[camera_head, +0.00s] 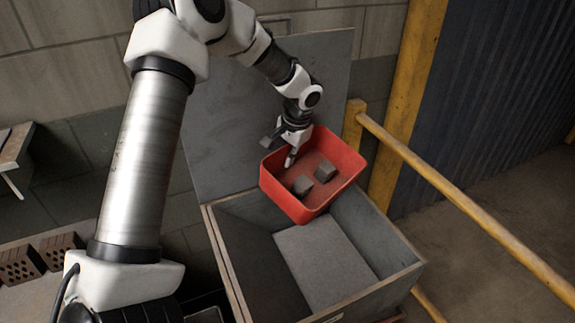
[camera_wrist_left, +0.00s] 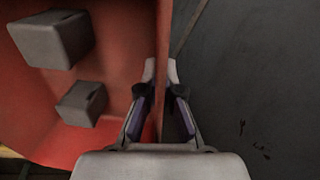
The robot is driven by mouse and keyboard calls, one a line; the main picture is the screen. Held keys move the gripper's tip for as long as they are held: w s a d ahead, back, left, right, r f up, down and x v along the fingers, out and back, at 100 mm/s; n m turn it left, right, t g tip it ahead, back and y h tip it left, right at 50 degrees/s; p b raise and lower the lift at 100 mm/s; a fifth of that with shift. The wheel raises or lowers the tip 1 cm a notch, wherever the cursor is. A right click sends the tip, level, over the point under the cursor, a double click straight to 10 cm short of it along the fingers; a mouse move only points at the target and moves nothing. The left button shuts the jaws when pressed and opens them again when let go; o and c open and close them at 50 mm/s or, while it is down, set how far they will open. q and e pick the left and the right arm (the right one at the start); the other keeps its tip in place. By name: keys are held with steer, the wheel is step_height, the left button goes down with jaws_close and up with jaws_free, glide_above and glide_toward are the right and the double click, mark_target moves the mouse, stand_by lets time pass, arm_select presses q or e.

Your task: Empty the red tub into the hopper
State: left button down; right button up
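The red tub (camera_head: 342,153) is held in the air over the back part of the open grey hopper (camera_head: 230,262), tilted a little. Two grey blocks, one (camera_head: 303,185) and another (camera_head: 325,171), lie inside the tub. My left gripper (camera_head: 290,158) is shut on the tub's left wall. In the left wrist view, the fingers (camera_wrist_left: 160,90) sit on both sides of the red wall (camera_wrist_left: 163,60), with the two blocks (camera_wrist_left: 55,40) to the left of it. The right gripper is not in view.
The hopper's raised grey lid (camera_head: 225,130) stands behind it. A yellow post (camera_head: 408,90) and a yellow rail (camera_head: 460,205) are to the right. Hollow bricks (camera_head: 20,264) lie at the lower left. A grey slab-like surface (camera_head: 322,262) shows inside the hopper.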

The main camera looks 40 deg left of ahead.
arm_select(q)
steer(key=y+b, duration=0.2)
steer(key=b, duration=0.1)
steer(key=d+r+y+b, duration=0.1)
steer(key=y+b, duration=0.1)
steer(key=b, duration=0.1)
steer(key=d+r+y+b, duration=0.1)
steer(key=y+b, duration=0.1)
steer(key=b, duration=0.1)
steer(key=shift+r, duration=0.25)
steer(key=d+r+y+b, duration=0.3)
steer(key=d+y+b, duration=0.9)
steer(key=y+b, duration=0.5)
steer(key=shift+s+r+b, duration=0.15)
steer(key=shift+r+b, duration=0.25)
steer(key=shift+b, duration=0.45)
